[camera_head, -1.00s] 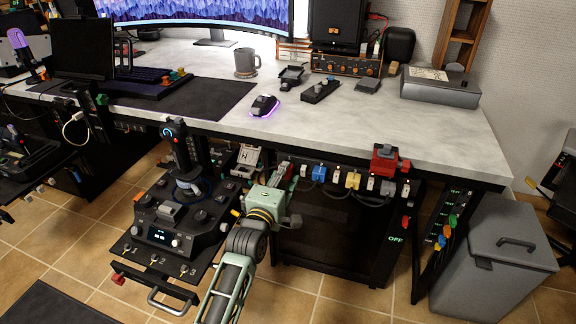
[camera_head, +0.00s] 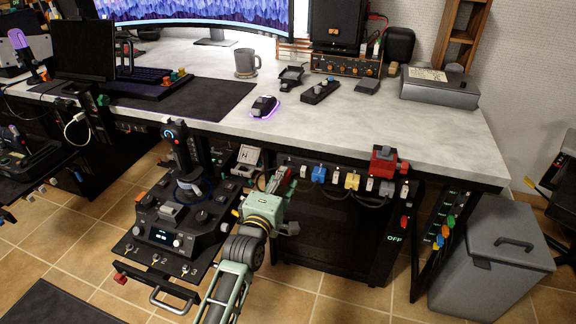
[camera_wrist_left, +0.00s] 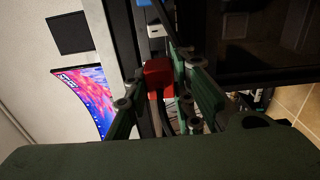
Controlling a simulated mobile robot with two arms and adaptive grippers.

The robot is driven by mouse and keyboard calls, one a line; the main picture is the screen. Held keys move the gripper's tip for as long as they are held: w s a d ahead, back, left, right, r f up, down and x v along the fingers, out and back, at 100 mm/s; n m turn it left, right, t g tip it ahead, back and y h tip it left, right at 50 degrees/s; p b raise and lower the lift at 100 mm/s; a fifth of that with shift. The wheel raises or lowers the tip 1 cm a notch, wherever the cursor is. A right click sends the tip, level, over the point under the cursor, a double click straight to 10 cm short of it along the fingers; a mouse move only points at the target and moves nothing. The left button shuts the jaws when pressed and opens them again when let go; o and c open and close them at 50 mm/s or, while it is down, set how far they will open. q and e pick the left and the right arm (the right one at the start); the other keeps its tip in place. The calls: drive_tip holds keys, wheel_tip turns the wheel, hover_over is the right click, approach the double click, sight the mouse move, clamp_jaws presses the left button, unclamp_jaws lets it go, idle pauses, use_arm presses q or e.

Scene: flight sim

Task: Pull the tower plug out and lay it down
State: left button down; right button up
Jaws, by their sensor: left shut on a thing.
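My left gripper (camera_head: 278,183) is at the left end of the plug strip (camera_head: 332,180) under the desk's front edge. In the left wrist view, its green fingers (camera_wrist_left: 158,82) are shut on a red plug (camera_wrist_left: 158,70) with a dark cord below it. The plug is close to the strip; I cannot tell whether its prongs are clear of the socket. The black tower (camera_head: 318,230) stands under the desk behind my arm, with a green OFF label on its right. My right gripper is not in view.
A blue plug (camera_head: 319,174) and a yellow plug (camera_head: 352,181) sit in the strip to the right. A red block (camera_head: 384,158) is at the desk edge. A joystick console (camera_head: 180,215) stands left of my arm. A grey bin (camera_head: 492,258) stands at right.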

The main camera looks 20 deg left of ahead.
use_arm(q)
drive_tip(key=shift+s+p, duration=0.6)
drive_tip(key=shift+s, duration=0.55)
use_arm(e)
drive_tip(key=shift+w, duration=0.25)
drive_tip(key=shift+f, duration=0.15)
